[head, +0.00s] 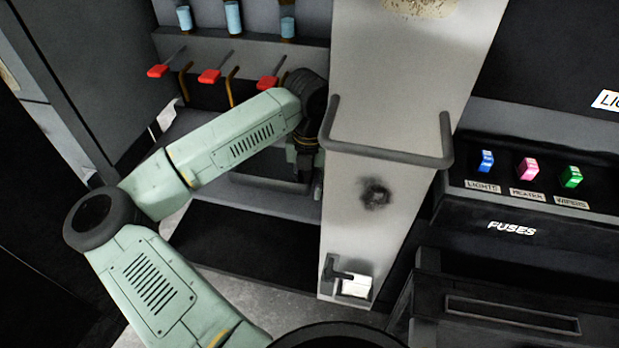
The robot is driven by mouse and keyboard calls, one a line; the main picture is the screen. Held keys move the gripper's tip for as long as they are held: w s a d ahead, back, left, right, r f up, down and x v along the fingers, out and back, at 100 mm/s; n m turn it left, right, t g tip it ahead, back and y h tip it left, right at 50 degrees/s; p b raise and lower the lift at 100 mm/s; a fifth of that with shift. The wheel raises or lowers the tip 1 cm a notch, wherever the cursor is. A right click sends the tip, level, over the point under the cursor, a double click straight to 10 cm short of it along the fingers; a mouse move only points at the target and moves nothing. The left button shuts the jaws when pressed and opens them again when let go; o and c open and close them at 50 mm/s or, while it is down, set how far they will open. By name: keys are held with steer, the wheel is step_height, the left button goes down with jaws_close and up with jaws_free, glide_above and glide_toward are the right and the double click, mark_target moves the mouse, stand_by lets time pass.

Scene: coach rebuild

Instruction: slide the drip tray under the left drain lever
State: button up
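Three red-handled drain levers stick out in a row below the back ledge in the head view. The left drain lever (158,70) is furthest left, with the middle lever (210,75) and right lever (268,82) beside it. A low dark grey tray-like piece (265,194), which looks like the drip tray, lies below the right lever, partly hidden by my arm. My gripper (304,178) points down at its right end, close against the pale column. Its fingertips are small and dark, so I cannot tell whether they are open or touching the tray.
A pale column (395,70) with a grey bar handle (388,155) stands right of my gripper. A fuse panel (530,190) with coloured switches is further right. A dark door-like panel (95,70) bounds the left. A black flat surface (245,255) in front looks clear.

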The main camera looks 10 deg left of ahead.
jaws_close()
stand_by(0.7)
